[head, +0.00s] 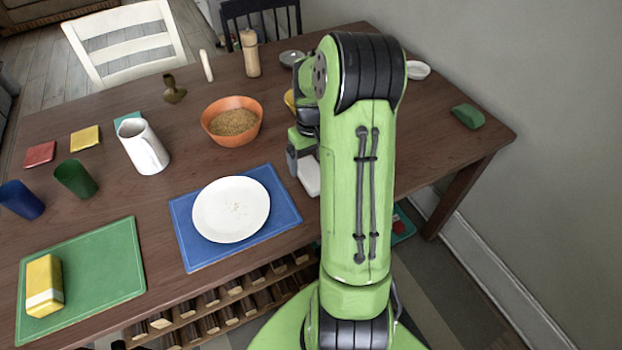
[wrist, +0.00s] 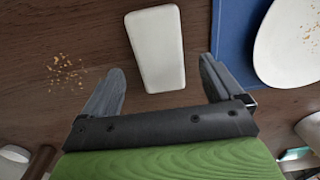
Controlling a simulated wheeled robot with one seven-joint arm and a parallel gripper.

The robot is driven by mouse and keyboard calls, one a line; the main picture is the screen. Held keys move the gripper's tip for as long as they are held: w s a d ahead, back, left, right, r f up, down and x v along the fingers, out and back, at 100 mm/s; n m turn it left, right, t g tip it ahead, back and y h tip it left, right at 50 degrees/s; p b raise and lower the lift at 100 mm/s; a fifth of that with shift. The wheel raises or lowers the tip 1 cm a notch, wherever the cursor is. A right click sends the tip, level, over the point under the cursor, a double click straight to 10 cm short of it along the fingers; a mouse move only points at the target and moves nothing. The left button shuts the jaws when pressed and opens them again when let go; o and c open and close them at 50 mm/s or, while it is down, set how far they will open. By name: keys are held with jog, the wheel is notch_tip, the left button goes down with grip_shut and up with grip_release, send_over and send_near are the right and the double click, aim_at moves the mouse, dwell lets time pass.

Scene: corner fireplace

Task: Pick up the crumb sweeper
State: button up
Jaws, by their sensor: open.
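A white, smooth rectangular block, which looks like the crumb sweeper (wrist: 155,45), lies on the dark wooden table. In the head view the crumb sweeper (head: 309,177) shows just left of my arm, near the table's front edge, partly hidden. My gripper (wrist: 162,66) is open and empty. In the wrist view its two fingers stand apart on either side of the block's near end, with gaps on both sides. How high the fingers are above the table is hard to tell. In the head view my gripper (head: 296,162) is mostly hidden behind my arm.
A blue placemat (head: 184,240) with a white plate (head: 231,209) lies left of the block. Crumbs (wrist: 66,75) lie on its other side. An orange bowl (head: 213,110) stands behind the plate. A green rounded object (head: 467,115) lies at the right end, where the table is mostly clear.

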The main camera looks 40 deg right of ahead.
aim_at(311, 172)
notch_tip(311, 172, down, 5)
jog(key=shift+s+f+b, duration=0.1)
jog(key=shift+f+b, duration=0.1)
jog(key=shift+b, duration=1)
jog(key=shift+r, duration=0.1)
jog(key=c, duration=1.1)
